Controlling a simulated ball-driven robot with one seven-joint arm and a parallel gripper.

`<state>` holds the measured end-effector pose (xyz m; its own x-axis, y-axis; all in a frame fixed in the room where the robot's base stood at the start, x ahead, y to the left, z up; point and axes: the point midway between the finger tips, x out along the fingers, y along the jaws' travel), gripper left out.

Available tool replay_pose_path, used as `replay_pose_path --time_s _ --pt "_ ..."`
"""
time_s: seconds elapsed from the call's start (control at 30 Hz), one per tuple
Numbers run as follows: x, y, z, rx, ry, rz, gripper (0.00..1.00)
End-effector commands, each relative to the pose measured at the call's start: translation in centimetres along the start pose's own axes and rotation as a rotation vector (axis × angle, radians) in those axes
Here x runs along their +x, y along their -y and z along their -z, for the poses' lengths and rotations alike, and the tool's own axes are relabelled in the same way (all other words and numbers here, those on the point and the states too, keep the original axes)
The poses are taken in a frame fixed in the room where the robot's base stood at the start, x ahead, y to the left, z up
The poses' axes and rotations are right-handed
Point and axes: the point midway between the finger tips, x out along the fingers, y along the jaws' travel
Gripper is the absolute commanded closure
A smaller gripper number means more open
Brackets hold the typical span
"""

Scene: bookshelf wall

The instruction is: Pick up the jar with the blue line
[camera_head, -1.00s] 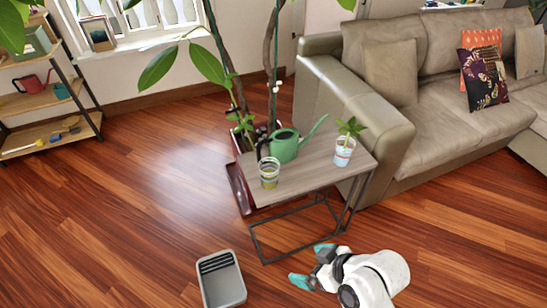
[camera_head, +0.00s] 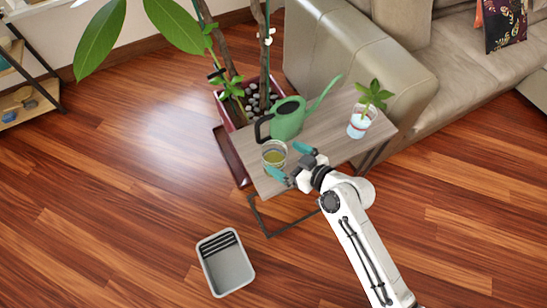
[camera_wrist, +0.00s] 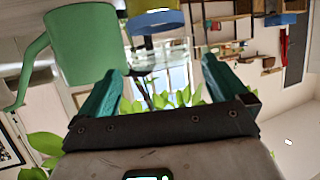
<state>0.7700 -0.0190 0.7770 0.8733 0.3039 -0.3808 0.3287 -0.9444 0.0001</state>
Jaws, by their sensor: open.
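A clear jar (camera_head: 274,156) with yellow-green contents stands at the near left corner of the small side table (camera_head: 330,143). In the wrist view, which is upside down, the jar (camera_wrist: 156,22) shows a blue band near its base. My gripper (camera_head: 289,162) is open and empty at table height, with its teal fingers pointing at the jar. In the wrist view the jar sits just ahead of and between the fingertips; whether they touch it, I cannot tell.
A green watering can (camera_head: 287,119) stands close behind the jar. A grey bin (camera_head: 228,269) is on the floor. A sofa (camera_head: 372,65) and planter (camera_head: 236,112) flank the table.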

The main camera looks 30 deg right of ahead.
Motion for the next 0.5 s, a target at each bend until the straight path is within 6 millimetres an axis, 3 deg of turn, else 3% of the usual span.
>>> replay_pose_path --time_s 0.5 --pt "5.4 0.1 0.5 0.001 0.002 0.001 0.00"
